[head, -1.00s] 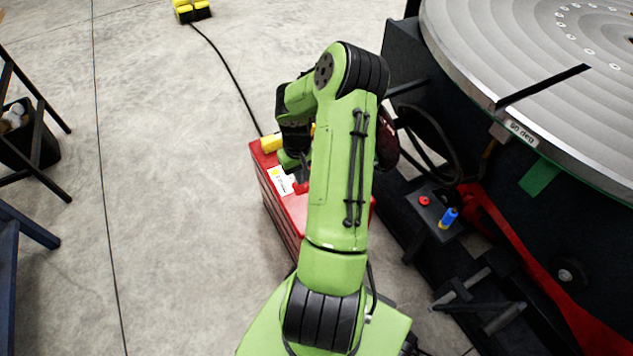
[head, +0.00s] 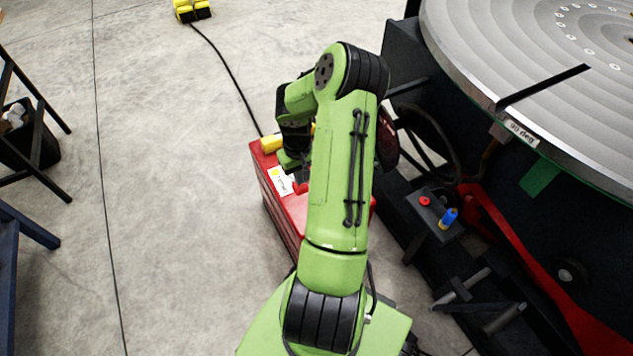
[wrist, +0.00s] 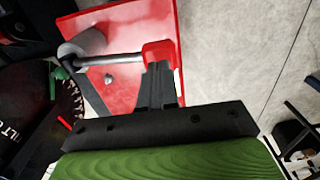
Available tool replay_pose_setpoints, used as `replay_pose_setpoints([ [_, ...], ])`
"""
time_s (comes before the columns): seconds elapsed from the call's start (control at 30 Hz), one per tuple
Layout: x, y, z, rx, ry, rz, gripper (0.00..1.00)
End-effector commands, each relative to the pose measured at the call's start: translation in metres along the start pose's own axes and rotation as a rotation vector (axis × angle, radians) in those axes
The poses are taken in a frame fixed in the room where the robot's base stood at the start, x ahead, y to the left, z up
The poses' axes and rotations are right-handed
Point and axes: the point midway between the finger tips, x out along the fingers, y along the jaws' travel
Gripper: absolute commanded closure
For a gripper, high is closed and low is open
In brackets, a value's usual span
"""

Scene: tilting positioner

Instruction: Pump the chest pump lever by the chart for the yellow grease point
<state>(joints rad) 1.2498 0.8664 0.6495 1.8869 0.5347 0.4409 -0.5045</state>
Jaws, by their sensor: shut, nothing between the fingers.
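The red chest (head: 268,178) stands on the floor in the head view, left of and partly under my arm. A white chart card (head: 280,181) with a yellow dot lies on its top; its print is too small to read. In the wrist view, the pump lever (wrist: 112,60) is a metal rod from a grey cylinder (wrist: 82,45) to a red end grip (wrist: 159,52). My gripper (wrist: 158,72) is shut, with its black fingertips at the red grip. They seem to touch or nearly touch it, with nothing held between them.
A large round tilting table (head: 540,70) with a dark base stands at the right. A small control box (head: 432,212) with a red button and a blue-and-yellow part sits beside it. A cable crosses the floor to yellow-and-black blocks (head: 192,10).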

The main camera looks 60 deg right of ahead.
Motion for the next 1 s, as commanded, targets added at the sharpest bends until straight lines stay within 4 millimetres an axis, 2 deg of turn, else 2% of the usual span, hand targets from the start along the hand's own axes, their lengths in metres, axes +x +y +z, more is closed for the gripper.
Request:
replay_pose_setpoints([
  [0.37,0.001,0.000,0.000,0.000,0.000,0.000,1.00],
  [1.0,0.039,0.001,0.000,0.002,-0.002,0.002,1.00],
])
